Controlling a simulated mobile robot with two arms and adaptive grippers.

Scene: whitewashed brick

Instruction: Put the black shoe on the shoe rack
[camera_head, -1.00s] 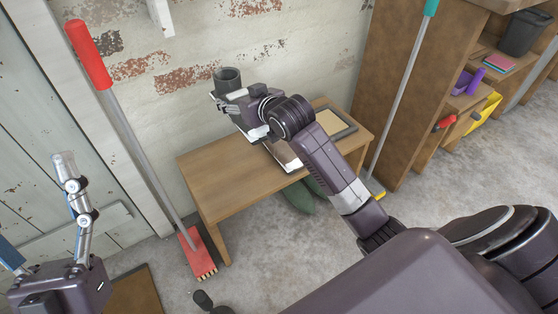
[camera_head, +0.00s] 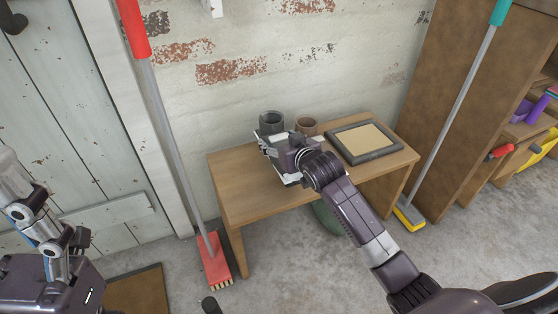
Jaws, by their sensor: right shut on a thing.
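My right gripper (camera_head: 279,147) is over the left-middle of the low wooden bench, which looks like the shoe rack (camera_head: 232,190). It is shut on a dark, open-topped thing, which looks like the black shoe (camera_head: 271,121). Only its upper part shows behind the jaws. The gripper hides its lower part, so I cannot tell whether it touches the top. My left gripper (camera_head: 14,190) is at the left edge, partly cut off, its fingers apart and nothing seen between them.
A brown open-topped thing (camera_head: 306,126) and a framed panel (camera_head: 363,142) are on the bench, right of the gripper. Something green (camera_head: 328,217) lies beneath. A red broom (camera_head: 178,150) leans at left and a teal-handled broom (camera_head: 455,105) at right, beside a wooden cabinet (camera_head: 432,90).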

